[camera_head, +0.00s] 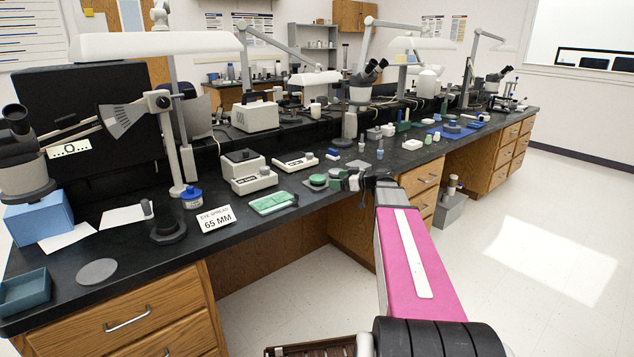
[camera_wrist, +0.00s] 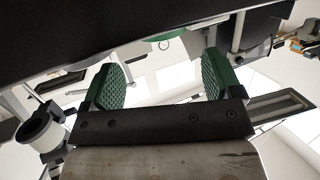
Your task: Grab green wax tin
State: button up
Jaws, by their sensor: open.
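A pale green rounded edge (camera_wrist: 163,36) shows beyond and between the fingertips, against the dark bench. It is probably the tin, mostly cut off by the bench edge. Contact cannot be told.
A green flat case (camera_head: 273,203) and a white-grey device (camera_head: 295,161) lie left of the tin. Small bottles (camera_head: 361,144) stand behind it. A sign card (camera_head: 216,218) and a lamp post (camera_head: 172,150) are further left. The dark bench (camera_head: 330,222) front edge runs beneath my gripper.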

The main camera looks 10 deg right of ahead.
aim_at(325, 179)
jog(key=x, duration=0.8)
jog(key=shift+r, duration=0.1)
jog(key=c, duration=0.7)
